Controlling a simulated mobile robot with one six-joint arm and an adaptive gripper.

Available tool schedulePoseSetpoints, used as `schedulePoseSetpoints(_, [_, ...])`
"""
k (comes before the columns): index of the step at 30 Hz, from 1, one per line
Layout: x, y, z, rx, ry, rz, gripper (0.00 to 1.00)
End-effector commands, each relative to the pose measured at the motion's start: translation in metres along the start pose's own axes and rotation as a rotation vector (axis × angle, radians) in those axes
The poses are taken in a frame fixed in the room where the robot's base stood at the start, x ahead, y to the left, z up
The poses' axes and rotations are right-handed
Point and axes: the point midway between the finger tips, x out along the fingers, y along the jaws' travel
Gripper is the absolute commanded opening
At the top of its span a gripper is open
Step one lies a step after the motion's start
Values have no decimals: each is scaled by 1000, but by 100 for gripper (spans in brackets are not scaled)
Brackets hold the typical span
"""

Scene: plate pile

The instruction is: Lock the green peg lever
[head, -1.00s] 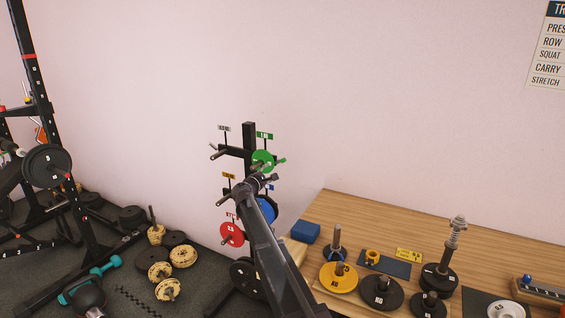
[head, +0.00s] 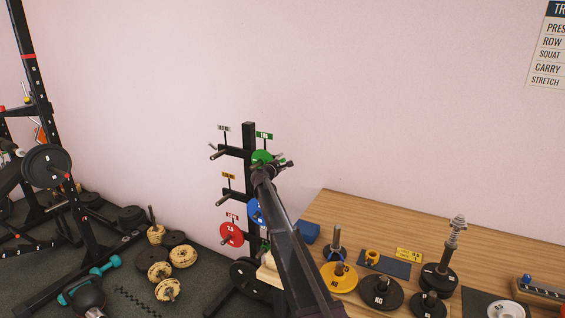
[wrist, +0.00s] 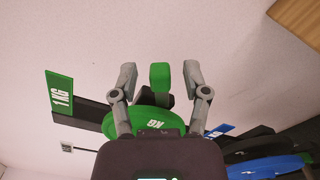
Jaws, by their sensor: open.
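The green peg lever (wrist: 160,76) shows in the wrist view as a green block above the dark peg end (wrist: 153,98). The green plate (wrist: 148,119) hangs on that peg, below the lever in this view. My gripper (wrist: 160,72) is open, with one finger on each side of the lever and visible gaps to both. In the head view my gripper (head: 280,164) is at the green plate (head: 261,156) on the rack's upper right peg. The lever is hard to make out there, partly hidden by my gripper.
The black rack post (head: 248,136) carries other pegs, with a red plate (head: 231,233) and a blue plate (head: 256,211) lower down. A green 1 KG label (wrist: 60,94) stands beside the green plate. A wooden table (head: 390,222) with plates lies at right.

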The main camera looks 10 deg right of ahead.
Motion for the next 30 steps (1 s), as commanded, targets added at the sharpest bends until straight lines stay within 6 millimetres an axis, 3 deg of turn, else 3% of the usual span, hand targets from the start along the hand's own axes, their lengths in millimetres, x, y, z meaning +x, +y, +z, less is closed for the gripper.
schedulePoseSetpoints(11, [3,0,0,0,0,0,60])
schedulePoseSetpoints(18, [3,0,0,0,0,0,0])
schedulePoseSetpoints(30, [3,2,-1,-21,1,1,0])
